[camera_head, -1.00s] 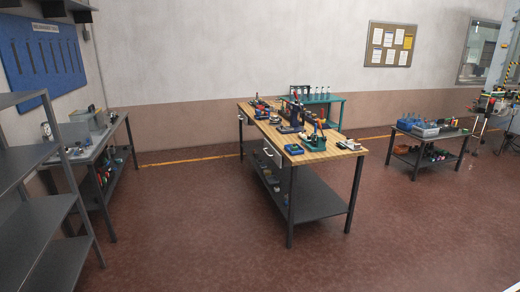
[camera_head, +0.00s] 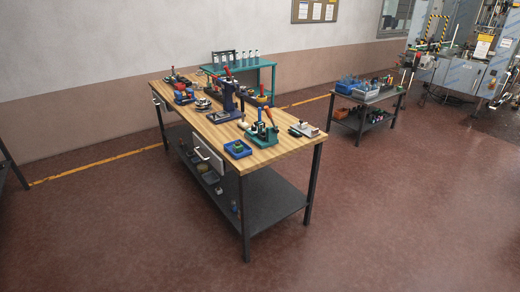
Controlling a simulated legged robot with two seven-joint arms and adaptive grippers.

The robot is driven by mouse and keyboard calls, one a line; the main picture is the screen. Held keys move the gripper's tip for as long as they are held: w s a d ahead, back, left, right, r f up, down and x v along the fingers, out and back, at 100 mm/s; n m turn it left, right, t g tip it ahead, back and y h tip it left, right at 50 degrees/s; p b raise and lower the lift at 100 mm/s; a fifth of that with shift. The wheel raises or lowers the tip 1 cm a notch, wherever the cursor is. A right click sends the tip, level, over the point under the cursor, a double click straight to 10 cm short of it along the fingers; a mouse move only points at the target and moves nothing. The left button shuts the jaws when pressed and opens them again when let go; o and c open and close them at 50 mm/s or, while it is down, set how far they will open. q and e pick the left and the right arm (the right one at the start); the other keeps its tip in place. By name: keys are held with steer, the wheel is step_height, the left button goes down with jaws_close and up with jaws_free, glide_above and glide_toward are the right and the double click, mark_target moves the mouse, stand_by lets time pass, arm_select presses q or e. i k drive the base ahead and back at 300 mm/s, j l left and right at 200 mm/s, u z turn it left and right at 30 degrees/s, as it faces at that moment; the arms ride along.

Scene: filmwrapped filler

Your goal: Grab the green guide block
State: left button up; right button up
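A small green piece (camera_head: 238,146) sits in a blue tray (camera_head: 232,154) at the near left corner of the wooden-topped workbench (camera_head: 270,157). A larger green stand (camera_head: 263,139) with upright tools stands just right of the tray. I cannot tell from here which green thing is the guide block, since they are small at this distance. Neither of my grippers is in view.
The workbench has a drawer (camera_head: 208,158) and a lower shelf (camera_head: 270,203) with small items. A teal table (camera_head: 264,64) stands behind it. A dark table (camera_head: 372,97) with bins and a machine (camera_head: 462,75) stand at right. The floor in front is clear.

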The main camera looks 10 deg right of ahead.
mark_target(237, 150)
steer(key=i+z, duration=0.2)
steer(key=i+j+z, duration=0.1)
steer(key=i+z, duration=0.25)
steer(key=i, duration=0.7)
